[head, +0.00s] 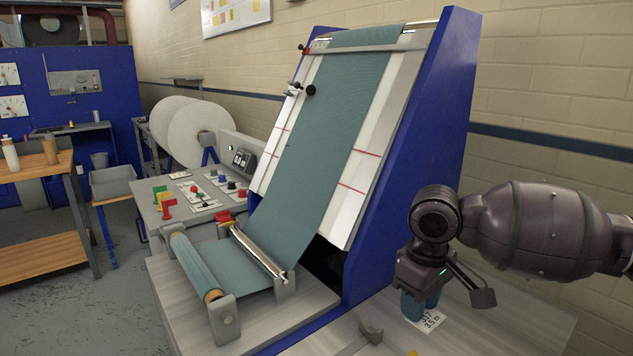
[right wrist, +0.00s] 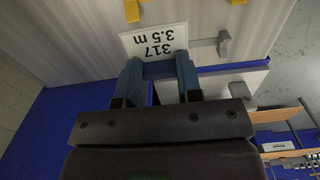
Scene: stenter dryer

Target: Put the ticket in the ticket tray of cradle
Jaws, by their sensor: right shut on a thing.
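The ticket (head: 432,320) is a small white card printed "317" and "3.5 m". My right gripper (head: 418,308) points down over the light bench at the lower right. Its blue fingers are shut on the ticket. In the right wrist view the ticket (right wrist: 153,40) juts out beyond the fingertips (right wrist: 160,66), with its print upside down. The cradle (head: 226,318) stands at the front of the machine, left of the gripper, and holds a roll of teal cloth (head: 192,268). I cannot make out its ticket tray for certain. My left gripper is not in view.
A small grey bracket (head: 371,331) stands on the bench left of the ticket, close to a yellow piece (head: 413,352). The tall blue side panel (head: 425,150) of the machine rises behind the gripper. A control panel (head: 200,192) with coloured knobs is further left.

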